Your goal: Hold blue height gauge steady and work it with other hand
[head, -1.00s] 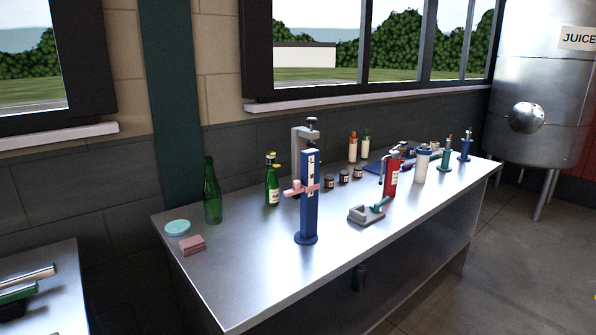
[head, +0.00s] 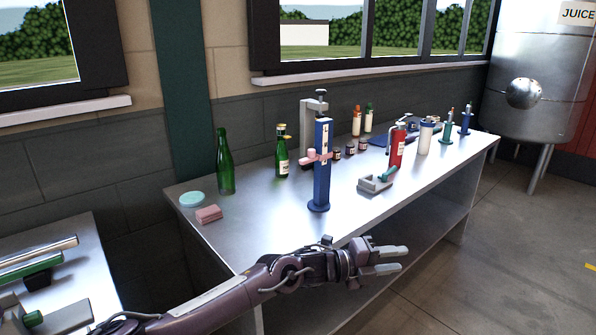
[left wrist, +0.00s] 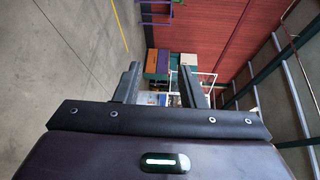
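The blue height gauge (head: 322,180) stands upright on the metal bench, with a round blue base, a white scale strip and a pink slider (head: 316,156) on its upper part. My left gripper (head: 392,261) is in front of the bench's front edge, to the right of the gauge and nearer to me, apart from it. Its two fingers are spread and nothing is between them. In the left wrist view the same gripper (left wrist: 160,85) also shows open and empty, facing floor and a red wall. My right gripper is in neither view.
The metal bench (head: 270,225) has clear top around the gauge's front. A grey clamp stand (head: 310,108) is close behind it. Green bottles (head: 224,165) stand left, a grey tool (head: 374,184) and red canister (head: 397,147) right. A pink block (head: 208,214) lies at the left.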

